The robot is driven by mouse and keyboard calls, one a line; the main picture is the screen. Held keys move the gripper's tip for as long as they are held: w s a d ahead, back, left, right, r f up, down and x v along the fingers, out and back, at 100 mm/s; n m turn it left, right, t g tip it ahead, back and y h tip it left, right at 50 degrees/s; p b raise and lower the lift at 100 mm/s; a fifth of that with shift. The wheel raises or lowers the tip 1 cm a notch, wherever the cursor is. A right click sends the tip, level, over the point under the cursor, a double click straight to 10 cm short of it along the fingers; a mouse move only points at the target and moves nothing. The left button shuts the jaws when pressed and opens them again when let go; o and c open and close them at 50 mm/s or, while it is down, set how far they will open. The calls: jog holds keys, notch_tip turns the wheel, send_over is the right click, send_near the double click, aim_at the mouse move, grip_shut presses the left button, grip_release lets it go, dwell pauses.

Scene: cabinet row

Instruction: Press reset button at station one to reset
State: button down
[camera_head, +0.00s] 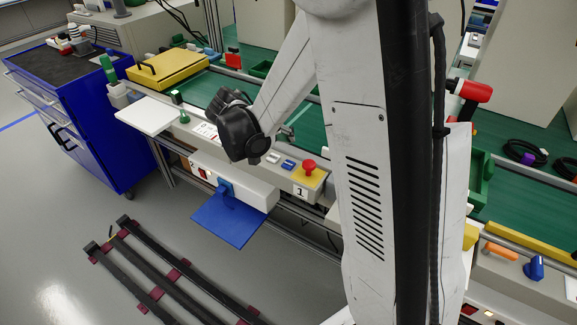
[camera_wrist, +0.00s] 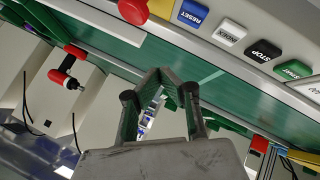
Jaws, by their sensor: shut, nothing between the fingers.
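The blue RESET button (camera_wrist: 193,13) is at the top of the wrist view, between the red emergency button (camera_wrist: 133,9) on its yellow base and a white button (camera_wrist: 230,33). In the head view the blue button (camera_head: 288,165) sits on the grey panel marked 1, left of the red mushroom button (camera_head: 309,166). My gripper (camera_wrist: 161,72) is shut and empty, its fingertips meeting below the button row in the wrist view, apart from the RESET button in the picture. In the head view I cannot make out the fingertips.
A black STOP button (camera_wrist: 263,52) and a green START button (camera_wrist: 294,70) continue the row. A green conveyor (camera_head: 205,88) runs behind the panel. A blue cart (camera_head: 95,135) stands at left, and black rails (camera_head: 150,265) lie on the floor.

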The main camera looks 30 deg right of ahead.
aim_at(288, 164)
jog(key=shift+f+b, duration=2.25)
jog(key=shift+f, duration=1.2)
jog(key=shift+f, duration=0.1)
jog(key=shift+f+b, duration=0.35)
jog(key=shift+b, duration=0.1)
jog(key=shift+f+b, duration=0.4)
jog(key=shift+r+p, duration=0.55)
jog(key=shift+r, duration=0.3)
jog(key=shift+r+p, duration=1.6)
jog(key=shift+r, duration=0.9)
